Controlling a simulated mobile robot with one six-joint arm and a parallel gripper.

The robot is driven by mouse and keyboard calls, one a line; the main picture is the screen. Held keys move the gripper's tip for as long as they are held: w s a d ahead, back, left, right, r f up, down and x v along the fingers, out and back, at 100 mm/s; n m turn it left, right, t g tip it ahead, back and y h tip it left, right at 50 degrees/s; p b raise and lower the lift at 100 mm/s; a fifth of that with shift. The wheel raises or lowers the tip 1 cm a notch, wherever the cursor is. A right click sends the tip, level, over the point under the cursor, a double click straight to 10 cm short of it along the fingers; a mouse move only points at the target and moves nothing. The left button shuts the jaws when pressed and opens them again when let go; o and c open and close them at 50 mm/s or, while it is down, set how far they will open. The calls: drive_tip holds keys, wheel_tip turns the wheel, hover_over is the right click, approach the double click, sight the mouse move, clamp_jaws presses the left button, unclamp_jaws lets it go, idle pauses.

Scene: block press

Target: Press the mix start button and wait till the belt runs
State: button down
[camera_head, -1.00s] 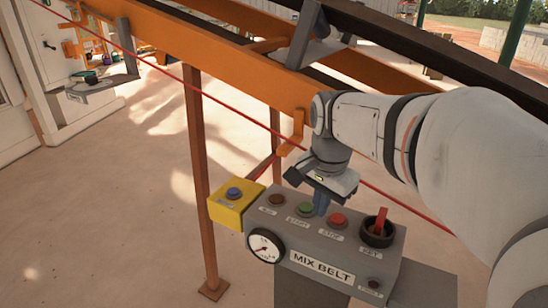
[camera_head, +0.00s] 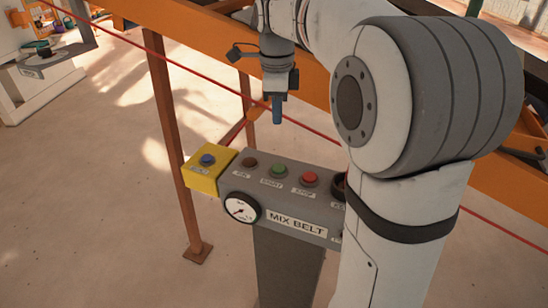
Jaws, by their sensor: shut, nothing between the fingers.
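The grey MIX BELT control box (camera_head: 300,221) stands in the middle of the head view. Its top carries a brown button (camera_head: 249,163), a green START button (camera_head: 278,170) and a red STOP button (camera_head: 309,179). A yellow box with a blue button (camera_head: 207,160) sits at its left end, and a round gauge (camera_head: 240,208) is on its front. My gripper (camera_head: 278,118) points down, shut and empty, in the air above the panel and apart from the buttons. My arm hides the right end of the box.
A red cord (camera_head: 207,86) runs diagonally behind the box. An orange frame with a post (camera_head: 171,140) and a beam (camera_head: 185,22) stands behind and to the left. Whether the belt moves cannot be told.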

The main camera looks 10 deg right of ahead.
sight(278, 168)
wheel_tip(278, 168, down, 14)
drive_tip(key=shift+w+d+r+p, duration=0.1)
drive_tip(key=shift+d+r+p, duration=0.05)
drive_tip(key=shift+p, duration=0.4)
drive_tip(key=shift+f+b, duration=0.65)
drive_tip(key=shift+f, duration=0.15)
drive_tip(key=shift+s+f, duration=0.2)
drive_tip(key=shift+f, duration=0.1)
drive_tip(key=shift+r, duration=0.1)
wheel_tip(278, 168, up, 15)
drive_tip(key=p, duration=0.2)
drive_tip(key=shift+a, duration=0.2)
drive_tip(key=shift+f, duration=0.2)
